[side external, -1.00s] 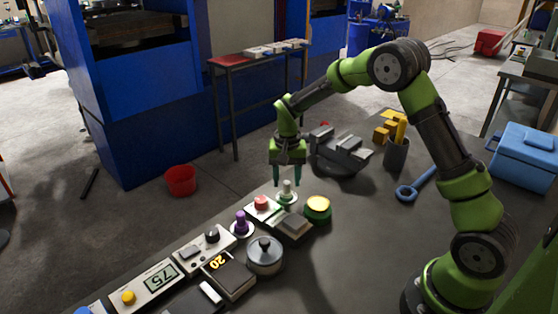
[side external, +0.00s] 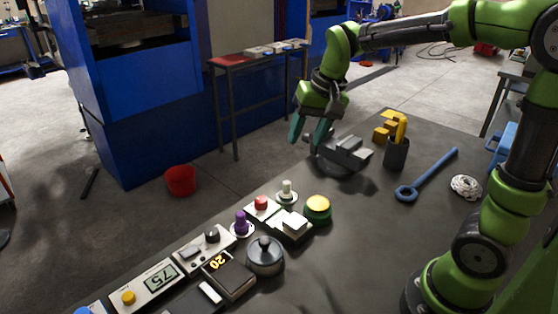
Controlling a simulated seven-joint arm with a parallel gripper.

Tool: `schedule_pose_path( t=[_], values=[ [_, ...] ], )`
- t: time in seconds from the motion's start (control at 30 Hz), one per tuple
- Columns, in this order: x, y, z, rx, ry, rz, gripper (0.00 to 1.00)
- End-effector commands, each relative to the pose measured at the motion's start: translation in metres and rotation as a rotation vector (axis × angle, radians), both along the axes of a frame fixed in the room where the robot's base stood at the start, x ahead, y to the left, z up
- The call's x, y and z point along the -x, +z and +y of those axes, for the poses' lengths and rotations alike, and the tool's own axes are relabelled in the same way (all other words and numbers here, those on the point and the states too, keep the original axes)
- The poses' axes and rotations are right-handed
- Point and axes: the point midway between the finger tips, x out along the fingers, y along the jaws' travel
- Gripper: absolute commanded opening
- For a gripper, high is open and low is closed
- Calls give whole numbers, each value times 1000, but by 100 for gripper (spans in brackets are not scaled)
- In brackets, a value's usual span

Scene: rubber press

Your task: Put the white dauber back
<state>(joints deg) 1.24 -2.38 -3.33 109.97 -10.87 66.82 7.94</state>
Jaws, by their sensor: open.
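The white dauber (side external: 287,187) stands upright on a small pale round base at the far end of the row of devices on the dark table. A purple dauber (side external: 241,222) stands on a similar base nearer the camera. My gripper (side external: 309,139) is open and empty. It is tilted, up and behind the white dauber in the picture, clear of it, and overlaps the view of the grey vise-like device.
A red-topped box (side external: 261,205), a white-topped block (side external: 295,222), a yellow-green button (side external: 318,207) and a round lidded metal pot (side external: 265,255) crowd near the daubers. The grey vise-like device (side external: 345,155), a dark cup (side external: 397,154) and a blue wrench (side external: 428,175) lie farther back.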

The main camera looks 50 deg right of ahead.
Motion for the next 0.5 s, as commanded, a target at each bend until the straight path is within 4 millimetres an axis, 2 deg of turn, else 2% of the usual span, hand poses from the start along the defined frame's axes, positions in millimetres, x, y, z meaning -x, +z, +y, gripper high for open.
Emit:
schedule_pose_path(
  t=[0.03,0.1,0.23,0.4,0.5],
  values=[
    [22,10,7,-5,30,-54,49],
    [47,17,16,-7,71,-122,49],
    [90,20,29,-3,137,-235,49],
    [125,12,38,12,192,-339,49],
    [134,8,41,16,206,-367,49]
  ],
)
